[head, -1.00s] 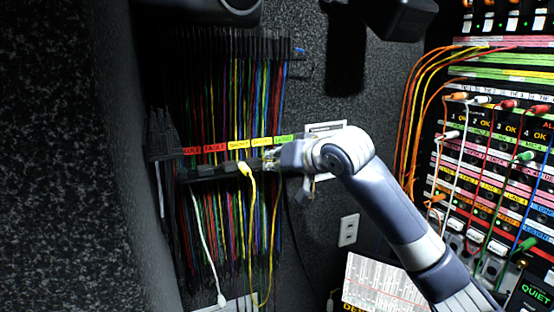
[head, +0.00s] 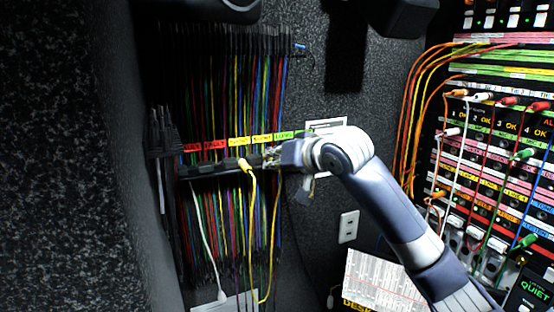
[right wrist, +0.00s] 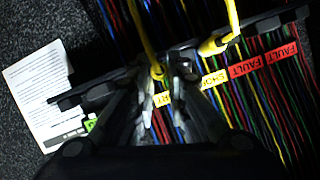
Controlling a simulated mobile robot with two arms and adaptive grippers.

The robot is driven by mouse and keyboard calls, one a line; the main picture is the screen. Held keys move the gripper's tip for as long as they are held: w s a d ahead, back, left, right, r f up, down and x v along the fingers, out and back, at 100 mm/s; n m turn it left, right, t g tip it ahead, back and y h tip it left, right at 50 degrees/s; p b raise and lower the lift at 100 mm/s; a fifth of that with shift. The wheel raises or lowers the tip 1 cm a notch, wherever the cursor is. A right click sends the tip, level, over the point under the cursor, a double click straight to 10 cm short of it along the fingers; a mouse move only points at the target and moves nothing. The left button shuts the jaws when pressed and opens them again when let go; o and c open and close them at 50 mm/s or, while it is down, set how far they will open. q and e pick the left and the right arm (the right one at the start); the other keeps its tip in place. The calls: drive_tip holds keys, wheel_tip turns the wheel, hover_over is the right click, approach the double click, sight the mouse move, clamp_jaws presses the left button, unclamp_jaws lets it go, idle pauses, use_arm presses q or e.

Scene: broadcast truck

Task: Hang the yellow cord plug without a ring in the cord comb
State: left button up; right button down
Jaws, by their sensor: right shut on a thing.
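The cord comb (head: 215,168) is a dark bar on the wall below a row of red, yellow and green labels. My right gripper (head: 271,157) is at the comb's right part, below the labels. In the right wrist view my right gripper (right wrist: 172,100) is shut on a yellow cord plug (right wrist: 157,73) at the comb's edge; its cord runs up the picture. A second yellow plug (head: 245,164) sits at the comb left of the gripper, and also shows in the right wrist view (right wrist: 211,46). I cannot make out a ring on either. My left gripper is not in view.
Many coloured cords (head: 235,90) hang close together behind the comb. A white cord (head: 208,240) hangs at left. A patch panel (head: 490,150) with plugged cords stands at right. A white sheet (right wrist: 38,90) is beside the comb, and a wall socket (head: 348,227) is lower right.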

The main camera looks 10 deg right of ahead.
drive_tip(key=shift+a+f, duration=0.1)
idle(0.7)
drive_tip(key=c, duration=1.5)
unclamp_jaws()
drive_tip(key=o, duration=1.1)
drive_tip(key=shift+w, duration=0.1)
drive_tip(key=shift+s+f, duration=0.1)
drive_tip(key=shift+s, duration=0.15)
drive_tip(key=shift+s+d, duration=0.15)
drive_tip(key=shift+s, duration=0.4)
drive_tip(key=shift+s+d, duration=0.15)
drive_tip(key=shift+s, duration=0.4)
drive_tip(key=shift+s, duration=0.25)
